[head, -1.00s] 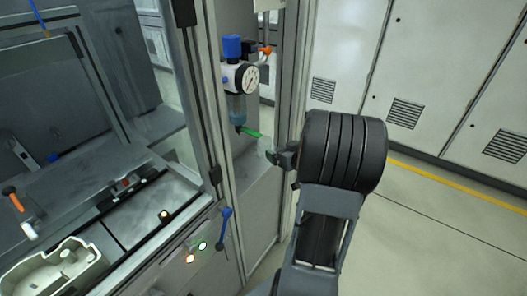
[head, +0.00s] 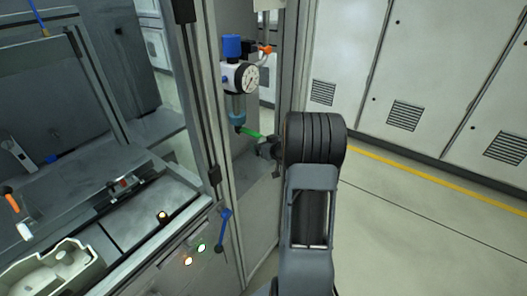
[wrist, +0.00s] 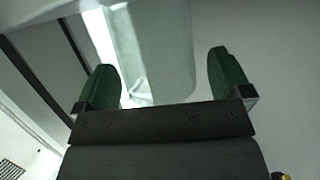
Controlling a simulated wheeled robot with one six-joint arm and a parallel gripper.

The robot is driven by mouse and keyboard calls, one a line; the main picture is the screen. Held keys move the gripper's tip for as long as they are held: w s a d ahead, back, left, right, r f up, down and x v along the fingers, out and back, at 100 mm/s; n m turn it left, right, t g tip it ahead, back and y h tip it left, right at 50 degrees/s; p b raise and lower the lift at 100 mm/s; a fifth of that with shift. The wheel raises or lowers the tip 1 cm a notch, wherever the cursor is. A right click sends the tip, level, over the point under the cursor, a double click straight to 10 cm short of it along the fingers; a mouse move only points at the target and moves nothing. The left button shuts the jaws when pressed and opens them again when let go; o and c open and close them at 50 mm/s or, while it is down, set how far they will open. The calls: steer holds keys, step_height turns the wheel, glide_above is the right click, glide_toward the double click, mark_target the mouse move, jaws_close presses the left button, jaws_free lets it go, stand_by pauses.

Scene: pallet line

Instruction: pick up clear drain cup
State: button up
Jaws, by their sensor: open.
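The clear drain cup (wrist: 155,45) shows in the wrist view as a pale, see-through, upright-sided shape, with its top cut off by the picture edge. My gripper (wrist: 162,63) is open, with one dark green finger on each side of the cup. There is a gap between each finger and the cup's side.
A filter unit with a blue knob (head: 232,47) and a round gauge (head: 245,78) sits just above and left of my gripper. A blue handle (head: 225,225) stands lower on the frame. Grey cabinets (head: 410,60) stand at right, with open floor before them.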

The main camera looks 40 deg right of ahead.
steer(key=shift+w+f, duration=0.1)
steer(key=shift+w, duration=0.2)
steer(key=c, duration=1)
